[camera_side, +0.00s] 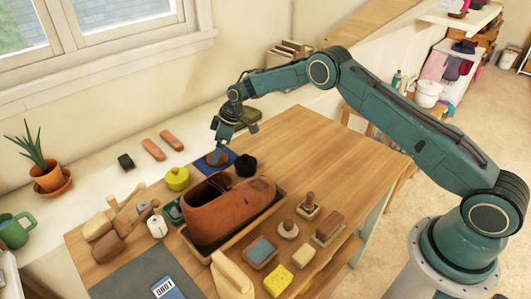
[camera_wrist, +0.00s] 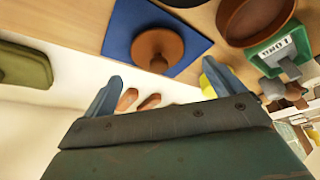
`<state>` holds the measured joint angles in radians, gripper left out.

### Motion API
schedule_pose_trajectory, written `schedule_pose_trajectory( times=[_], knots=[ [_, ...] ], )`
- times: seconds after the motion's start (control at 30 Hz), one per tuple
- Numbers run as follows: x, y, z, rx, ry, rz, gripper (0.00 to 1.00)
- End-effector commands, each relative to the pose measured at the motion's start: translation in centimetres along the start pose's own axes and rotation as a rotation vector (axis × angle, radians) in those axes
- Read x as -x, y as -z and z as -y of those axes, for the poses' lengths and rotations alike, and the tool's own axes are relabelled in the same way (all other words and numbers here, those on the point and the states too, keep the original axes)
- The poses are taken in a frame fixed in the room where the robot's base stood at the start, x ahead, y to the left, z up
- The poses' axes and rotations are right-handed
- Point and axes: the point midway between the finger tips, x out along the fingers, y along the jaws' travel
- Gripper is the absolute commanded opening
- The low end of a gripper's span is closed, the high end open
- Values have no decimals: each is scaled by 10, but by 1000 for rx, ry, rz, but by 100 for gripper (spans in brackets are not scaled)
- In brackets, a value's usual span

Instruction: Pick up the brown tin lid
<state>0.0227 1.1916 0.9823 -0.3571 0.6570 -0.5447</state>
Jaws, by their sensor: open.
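The brown tin lid (camera_wrist: 158,48) is a round brown disc with a small knob, lying on a blue square mat (camera_wrist: 120,30) in the wrist view. My gripper (camera_wrist: 165,86) is open and empty. Its two blue-grey fingers are spread apart, with the lid ahead of the gap between them in the wrist view. I see no contact with the lid.
A black tin (camera_side: 246,164) stands close to the mat's right. A large brown shoe (camera_side: 225,212) sits in a tray in front. A yellow tin (camera_side: 177,179) is to the left. The back right of the wooden table (camera_side: 320,150) is clear.

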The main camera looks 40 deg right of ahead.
Motion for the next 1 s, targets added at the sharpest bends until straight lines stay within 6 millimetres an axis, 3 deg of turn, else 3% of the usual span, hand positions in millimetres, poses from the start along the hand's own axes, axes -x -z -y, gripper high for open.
schedule_pose_trajectory(
  times=[0.33,0.9,0.93,1.0],
  knots=[
    [-32,-1,-1,-1,0,0,94],
    [-34,-1,-1,-1,0,0,94],
    [-34,-1,-1,-1,-1,0,92],
    [-34,-1,-1,-1,0,0,78]
  ],
)
